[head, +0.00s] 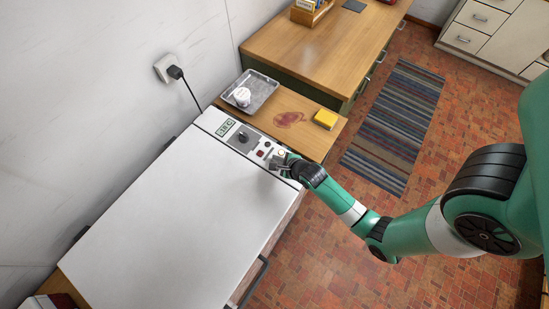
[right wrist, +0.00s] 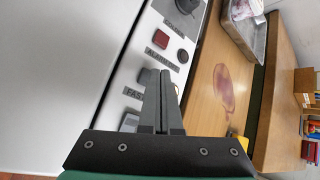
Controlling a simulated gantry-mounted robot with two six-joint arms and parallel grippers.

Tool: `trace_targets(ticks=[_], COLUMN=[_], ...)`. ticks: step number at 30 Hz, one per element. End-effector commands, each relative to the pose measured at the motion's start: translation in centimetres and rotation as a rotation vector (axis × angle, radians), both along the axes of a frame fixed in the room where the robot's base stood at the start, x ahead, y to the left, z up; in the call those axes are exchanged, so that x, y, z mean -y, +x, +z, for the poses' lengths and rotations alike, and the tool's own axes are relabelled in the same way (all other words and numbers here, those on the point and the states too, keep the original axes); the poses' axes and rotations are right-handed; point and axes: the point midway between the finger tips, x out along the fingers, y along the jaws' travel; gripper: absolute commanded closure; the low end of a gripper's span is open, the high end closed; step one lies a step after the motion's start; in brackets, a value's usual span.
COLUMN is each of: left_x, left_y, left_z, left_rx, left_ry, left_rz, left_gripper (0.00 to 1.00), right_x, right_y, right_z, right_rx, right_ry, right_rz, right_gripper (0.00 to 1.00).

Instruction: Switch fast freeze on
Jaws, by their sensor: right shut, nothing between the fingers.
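The white chest freezer (head: 170,215) has a control panel (head: 228,129) along its far edge, with a display and a dark knob (head: 243,137). My right gripper (head: 280,163) is shut and empty over the panel's right end. In the right wrist view its closed fingers (right wrist: 161,78) point at the panel beside a partly hidden grey switch (right wrist: 147,79), near a label starting "FAS". I cannot tell whether they touch it or which way it is set. A red square (right wrist: 160,39) and a black round button (right wrist: 182,56) sit further along by the alarm label. My left gripper is not in view.
A wooden worktop (head: 318,147) beyond the panel holds a metal tray (head: 262,91) with a white tub (head: 241,96), a yellow sponge (head: 325,118) and a reddish stain (head: 289,118). A black plug sits in the wall socket (head: 162,70). The freezer lid is clear.

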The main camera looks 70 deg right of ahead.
Motion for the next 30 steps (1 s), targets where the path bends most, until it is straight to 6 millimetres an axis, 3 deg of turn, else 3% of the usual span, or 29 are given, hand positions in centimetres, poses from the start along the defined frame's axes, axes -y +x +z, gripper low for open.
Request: trace_targets(ticks=[9,24,30], left_x=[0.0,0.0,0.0], left_y=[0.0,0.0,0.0], left_z=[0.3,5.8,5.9], left_rx=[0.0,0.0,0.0], left_ry=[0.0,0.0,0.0], left_rz=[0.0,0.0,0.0], left_gripper=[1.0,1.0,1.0], right_x=[0.0,0.0,0.0], right_y=[0.0,0.0,0.0], right_z=[0.3,6.0,6.1], right_rx=[0.0,0.0,0.0], right_ry=[0.0,0.0,0.0], right_rz=[0.0,0.0,0.0], right_gripper=[1.0,1.0,1.0])
